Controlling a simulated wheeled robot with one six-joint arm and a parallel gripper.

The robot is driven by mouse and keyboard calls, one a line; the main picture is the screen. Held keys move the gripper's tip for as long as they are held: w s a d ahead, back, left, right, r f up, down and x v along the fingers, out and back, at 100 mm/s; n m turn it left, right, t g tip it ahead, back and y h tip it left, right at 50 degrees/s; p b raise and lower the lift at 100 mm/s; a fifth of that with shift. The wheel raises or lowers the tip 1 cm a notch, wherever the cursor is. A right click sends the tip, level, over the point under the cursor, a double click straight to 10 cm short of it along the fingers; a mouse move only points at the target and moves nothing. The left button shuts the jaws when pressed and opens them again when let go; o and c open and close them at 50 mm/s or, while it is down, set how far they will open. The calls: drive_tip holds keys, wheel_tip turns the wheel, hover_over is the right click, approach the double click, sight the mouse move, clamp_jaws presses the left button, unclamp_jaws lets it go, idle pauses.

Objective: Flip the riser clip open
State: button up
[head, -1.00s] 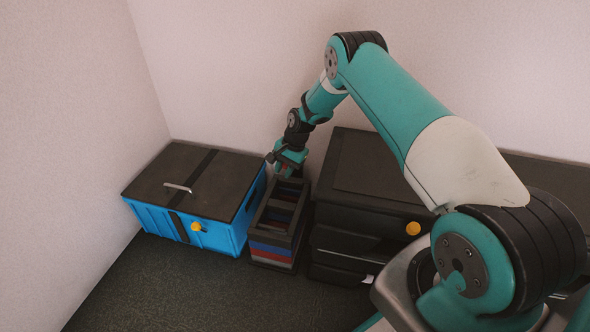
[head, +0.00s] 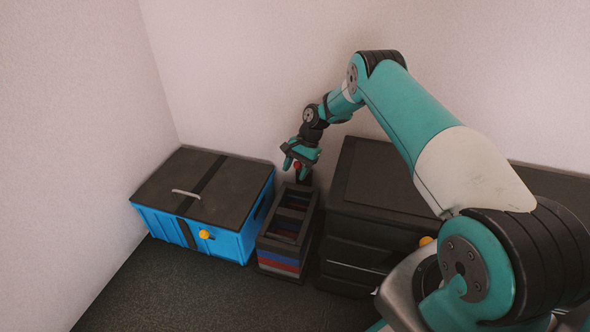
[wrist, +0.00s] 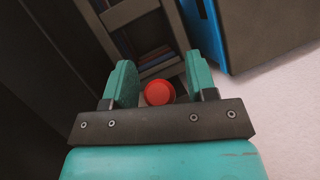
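A red round knob (wrist: 159,93) shows between the fingers of my gripper in the wrist view. It also shows small and red under the fingers in the head view (head: 297,166), at the back end of a dark open rack (head: 278,247). My gripper (wrist: 161,75) is open, with one finger on each side of the knob and a gap visible on both sides. In the head view my gripper (head: 299,156) is above the rack's back end. No part is clearly recognisable as the riser clip; whether the red knob belongs to it I cannot tell.
A blue box (head: 235,247) with a dark lid and yellow knob (head: 206,234) stands left of the rack. A black cabinet (head: 340,225) with a yellow knob (head: 425,241) stands close on the right. Blue and red plates (head: 278,265) lie in the rack. Floor in front is clear.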

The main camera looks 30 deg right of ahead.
wheel_tip(320, 180, up, 20)
drive_tip(key=p, duration=0.8)
drive_tip(key=shift+p, duration=0.3)
